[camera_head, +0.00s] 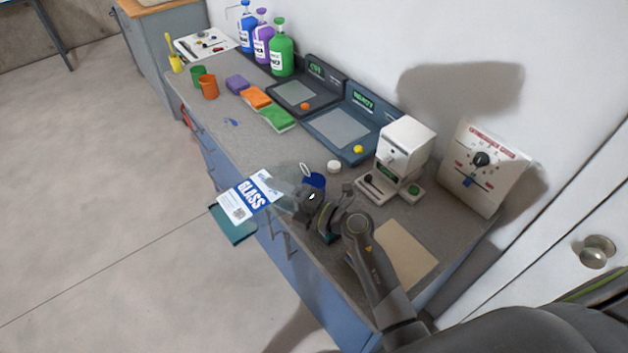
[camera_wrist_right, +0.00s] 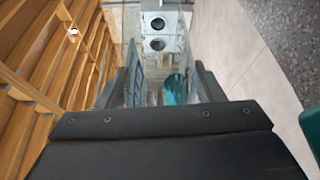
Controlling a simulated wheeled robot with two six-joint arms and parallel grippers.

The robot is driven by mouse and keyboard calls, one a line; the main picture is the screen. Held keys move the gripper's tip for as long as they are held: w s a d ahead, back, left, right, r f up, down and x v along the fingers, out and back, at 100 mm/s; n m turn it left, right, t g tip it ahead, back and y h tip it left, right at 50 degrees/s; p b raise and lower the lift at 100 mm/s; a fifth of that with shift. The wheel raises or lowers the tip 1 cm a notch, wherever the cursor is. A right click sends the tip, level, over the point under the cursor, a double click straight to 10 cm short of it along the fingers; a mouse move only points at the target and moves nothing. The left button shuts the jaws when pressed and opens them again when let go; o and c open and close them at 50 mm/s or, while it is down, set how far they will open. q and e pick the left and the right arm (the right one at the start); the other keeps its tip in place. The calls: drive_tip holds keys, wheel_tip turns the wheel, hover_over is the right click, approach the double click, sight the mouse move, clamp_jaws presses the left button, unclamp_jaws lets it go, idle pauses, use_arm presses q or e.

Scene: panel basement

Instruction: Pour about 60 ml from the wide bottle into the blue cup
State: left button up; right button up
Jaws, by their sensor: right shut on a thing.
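My right gripper (camera_head: 308,203) is shut on the clear wide bottle (camera_head: 285,192), which has a white and blue GLASS label. The bottle lies far over, its label end out past the counter's front edge. In the right wrist view the bottle (camera_wrist_right: 160,92) is between the fingers, with teal liquid showing inside. The blue cup (camera_head: 317,181) is at the bottle's other end, partly hidden by the bottle and gripper. A thin ring, perhaps the bottle's mouth, shows beside the cup. I cannot tell whether liquid is flowing. My left gripper is not in view.
A white round cap (camera_head: 334,166), a scale marked READY (camera_head: 322,124) and a white machine (camera_head: 405,148) stand behind. A tan board (camera_head: 405,255) lies to the right. Sponges, cups and coloured bottles fill the far left. A teal flat thing (camera_head: 232,227) juts out below the label.

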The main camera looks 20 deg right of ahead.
drive_tip(key=shift+d+r, duration=0.1)
drive_tip(key=shift+r, duration=0.15)
drive_tip(key=shift+r+m, duration=0.2)
drive_tip(key=shift+m, duration=0.1)
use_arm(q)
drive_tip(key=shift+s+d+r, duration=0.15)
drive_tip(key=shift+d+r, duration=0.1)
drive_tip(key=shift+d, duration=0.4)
use_arm(e)
drive_tip(key=shift+s, duration=0.1)
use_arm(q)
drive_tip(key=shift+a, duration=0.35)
use_arm(e)
drive_tip(key=shift+a+m+t, duration=0.3)
drive_tip(key=shift+m, duration=0.1)
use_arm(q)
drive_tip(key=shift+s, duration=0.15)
use_arm(e)
drive_tip(key=shift+m+y, duration=0.3)
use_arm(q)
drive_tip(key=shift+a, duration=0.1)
use_arm(e)
drive_tip(key=shift+s+a, duration=0.1)
drive_tip(key=shift+a, duration=0.2)
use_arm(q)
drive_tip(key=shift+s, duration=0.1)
use_arm(e)
drive_tip(key=shift+r+m, duration=0.15)
drive_tip(key=shift+m, duration=0.15)
